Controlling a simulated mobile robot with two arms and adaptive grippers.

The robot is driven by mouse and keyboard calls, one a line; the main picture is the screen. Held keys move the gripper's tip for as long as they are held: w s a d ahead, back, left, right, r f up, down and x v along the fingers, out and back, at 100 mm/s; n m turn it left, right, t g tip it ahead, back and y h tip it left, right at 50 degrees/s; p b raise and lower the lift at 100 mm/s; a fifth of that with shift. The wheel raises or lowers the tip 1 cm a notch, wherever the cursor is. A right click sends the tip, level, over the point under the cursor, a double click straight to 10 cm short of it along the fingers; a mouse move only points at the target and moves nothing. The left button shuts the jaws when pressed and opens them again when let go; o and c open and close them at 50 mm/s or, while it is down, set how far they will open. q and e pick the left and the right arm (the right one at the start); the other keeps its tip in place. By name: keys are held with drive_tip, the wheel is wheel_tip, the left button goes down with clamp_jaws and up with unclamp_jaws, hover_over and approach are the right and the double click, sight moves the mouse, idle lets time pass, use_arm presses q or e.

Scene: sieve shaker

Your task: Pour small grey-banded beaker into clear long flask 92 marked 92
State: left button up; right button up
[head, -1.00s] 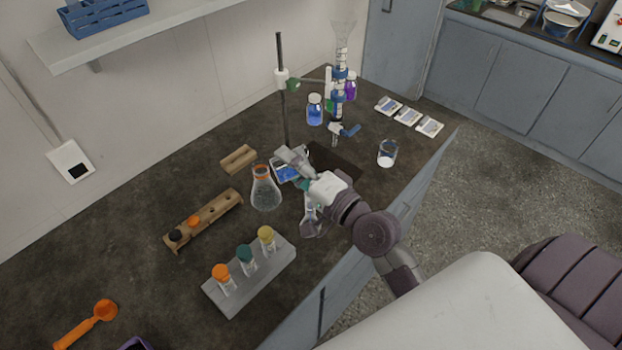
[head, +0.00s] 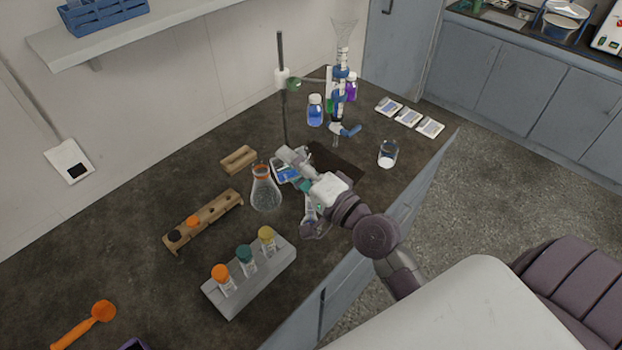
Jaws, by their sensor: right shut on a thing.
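My right gripper (head: 288,160) is shut over the middle of the dark bench, above a white-and-blue item (head: 284,174). What it holds is mostly hidden by its fingers, and I cannot make out a grey band. A clear flask with a narrow neck (head: 313,229) stands just below my right wrist, partly covered by it. Its marking is too small to read. A clear beaker (head: 387,155) with white contents stands apart to the right; I cannot tell its band colour. My left gripper is not in view.
A conical flask with an orange band (head: 265,191) stands close left of the gripper. Behind are a burette stand (head: 283,110) and a blue bottle (head: 315,110). A grey vial rack (head: 252,278) and a wooden rack (head: 205,220) stand nearer.

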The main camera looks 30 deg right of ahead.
drive_tip(key=shift+d, duration=0.15)
drive_tip(key=shift+s+a, duration=0.1)
drive_tip(key=shift+a, duration=0.25)
drive_tip(key=shift+d+f, duration=0.1)
drive_tip(key=shift+d, duration=0.3)
drive_tip(key=shift+a+b, duration=0.2)
drive_tip(key=shift+b, duration=0.1)
drive_tip(key=shift+a+m, duration=0.15)
drive_tip(key=shift+m, duration=0.15)
drive_tip(key=shift+d+f, duration=0.1)
drive_tip(key=shift+d, duration=0.3)
drive_tip(key=shift+a, duration=0.1)
